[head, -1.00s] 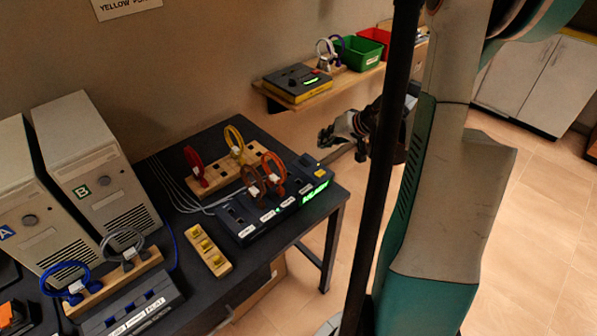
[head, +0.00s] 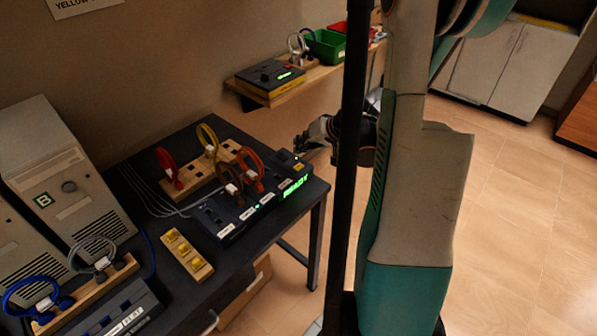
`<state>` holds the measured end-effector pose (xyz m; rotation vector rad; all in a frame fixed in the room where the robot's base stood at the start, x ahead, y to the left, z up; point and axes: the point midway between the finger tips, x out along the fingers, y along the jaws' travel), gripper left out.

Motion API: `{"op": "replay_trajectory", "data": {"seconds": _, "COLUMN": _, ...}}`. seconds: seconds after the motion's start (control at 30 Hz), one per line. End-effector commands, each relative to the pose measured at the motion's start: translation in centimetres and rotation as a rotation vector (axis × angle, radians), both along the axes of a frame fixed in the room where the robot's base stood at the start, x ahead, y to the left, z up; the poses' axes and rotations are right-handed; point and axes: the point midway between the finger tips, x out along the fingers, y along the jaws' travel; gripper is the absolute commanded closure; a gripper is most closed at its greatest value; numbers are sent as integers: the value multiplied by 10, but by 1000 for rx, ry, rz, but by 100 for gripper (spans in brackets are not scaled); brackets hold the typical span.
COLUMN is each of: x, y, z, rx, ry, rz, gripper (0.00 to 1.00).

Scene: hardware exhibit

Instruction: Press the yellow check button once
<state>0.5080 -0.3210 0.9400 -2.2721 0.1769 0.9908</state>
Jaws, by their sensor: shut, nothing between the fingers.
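A dark control box (head: 225,220) lies on the table, with a green display (head: 296,188) that seems to read READY on its right side. A small yellow patch (head: 298,167), which looks like the check button, is on its top at the right end, too small to make out clearly. My gripper (head: 300,146) is shut and empty, pointing left. In the picture it is just above the box's right end and the yellow patch; I cannot tell its exact height or gap. Red-brown and orange cable loops (head: 250,168) stand in the box's sockets.
A wooden block with yellow pieces (head: 187,255) lies in front of the box. Behind it is a wooden rack (head: 192,180) with red and yellow loops. A wall shelf (head: 278,95) holds a device and a green bin (head: 327,46). Tower B (head: 65,180) stands left.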

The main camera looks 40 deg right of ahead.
Motion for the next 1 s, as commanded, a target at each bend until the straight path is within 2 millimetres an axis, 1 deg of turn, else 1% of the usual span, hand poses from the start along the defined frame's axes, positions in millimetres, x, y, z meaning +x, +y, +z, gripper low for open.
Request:
{"op": "replay_trajectory", "data": {"seconds": 0.03, "x": 0, "y": 0, "z": -12, "rx": 0, "ry": 0, "rz": 0, "gripper": 100}}
{"op": "replay_trajectory", "data": {"seconds": 0.1, "x": 0, "y": 0, "z": -21, "rx": 0, "ry": 0, "rz": 0, "gripper": 100}}
{"op": "replay_trajectory", "data": {"seconds": 0.2, "x": 0, "y": 0, "z": -32, "rx": 0, "ry": 0, "rz": 0, "gripper": 100}}
{"op": "replay_trajectory", "data": {"seconds": 0.3, "x": 0, "y": 0, "z": -37, "rx": 0, "ry": 0, "rz": 0, "gripper": 100}}
{"op": "replay_trajectory", "data": {"seconds": 1.0, "x": 0, "y": 0, "z": -37, "rx": 0, "ry": 0, "rz": 0, "gripper": 100}}
